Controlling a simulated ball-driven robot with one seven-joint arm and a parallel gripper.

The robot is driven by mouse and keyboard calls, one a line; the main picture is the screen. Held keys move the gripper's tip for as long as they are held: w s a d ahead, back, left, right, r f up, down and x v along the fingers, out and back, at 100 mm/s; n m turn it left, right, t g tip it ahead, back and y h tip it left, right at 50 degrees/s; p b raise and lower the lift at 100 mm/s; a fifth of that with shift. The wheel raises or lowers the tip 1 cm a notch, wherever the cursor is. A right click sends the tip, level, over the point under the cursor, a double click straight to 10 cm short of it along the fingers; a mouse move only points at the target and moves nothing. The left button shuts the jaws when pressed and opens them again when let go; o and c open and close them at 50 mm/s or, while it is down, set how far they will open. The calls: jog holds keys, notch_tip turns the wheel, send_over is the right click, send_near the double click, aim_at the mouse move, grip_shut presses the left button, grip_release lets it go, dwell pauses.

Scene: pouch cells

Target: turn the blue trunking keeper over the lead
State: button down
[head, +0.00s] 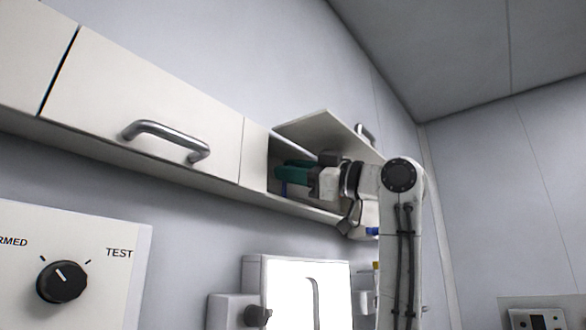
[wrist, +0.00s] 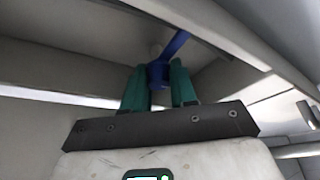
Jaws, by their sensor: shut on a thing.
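The blue trunking keeper (wrist: 174,46) shows in the wrist view as a slanted blue arm with a blue block at its lower end, close under the cabinet's inner surface. My gripper (wrist: 158,80) has its two green fingers on either side of that block and is shut on it. In the head view my gripper (head: 282,174) reaches left into the open cabinet bay, and a small bit of the blue keeper (head: 283,189) shows below the fingers. A pale round piece sits beside the keeper in the wrist view. I cannot make out the lead.
The open cabinet's raised flap (head: 325,132) stands above my gripper, and its shelf edge (head: 310,211) runs just below. A closed door with a metal handle (head: 165,138) is to the left. A dial panel (head: 110,262) and a white box (head: 255,275) are lower down.

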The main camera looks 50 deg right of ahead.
jog(key=shift+d+f+n, duration=0.1)
jog(key=shift+n, duration=0.6)
jog(key=shift+w+f, duration=0.1)
jog(key=c, duration=0.9)
grip_release()
jog(key=shift+d, duration=0.15)
jog(key=b+v, duration=0.3)
jog(key=v, duration=0.7)
jog(key=shift+s+d+b, duration=0.15)
jog(key=shift+s+b, duration=0.15)
jog(key=shift+s, duration=0.1)
